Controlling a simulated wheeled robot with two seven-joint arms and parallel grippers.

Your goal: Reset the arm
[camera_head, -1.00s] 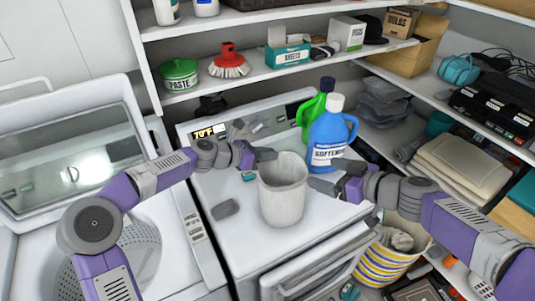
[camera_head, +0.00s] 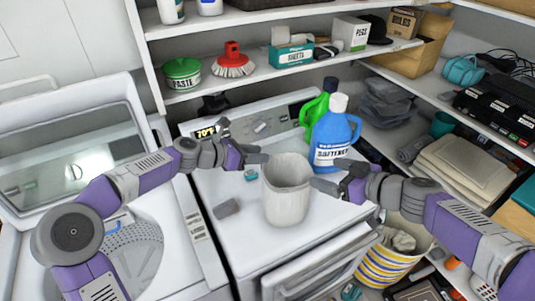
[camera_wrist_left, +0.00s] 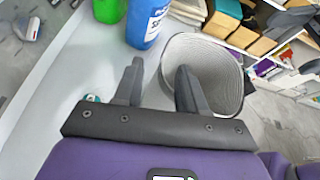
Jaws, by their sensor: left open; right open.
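My left gripper (camera_head: 245,143) is open and empty at the upper left of a grey-white bin (camera_head: 287,196) on the white dryer top. In the left wrist view its two fingers (camera_wrist_left: 160,88) are spread, and one overlaps the mouth of the bin (camera_wrist_left: 222,85); whether it touches is unclear. My right gripper (camera_head: 335,185) is open at the right side of the bin, with no object between its fingers; contact with the bin cannot be told.
A blue softener bottle (camera_head: 332,135) and a green bottle (camera_head: 313,112) stand behind the bin. An open washer (camera_head: 150,255) is at left, and a striped basket (camera_head: 375,268) at lower right. Shelves (camera_head: 250,82) surround the back and right.

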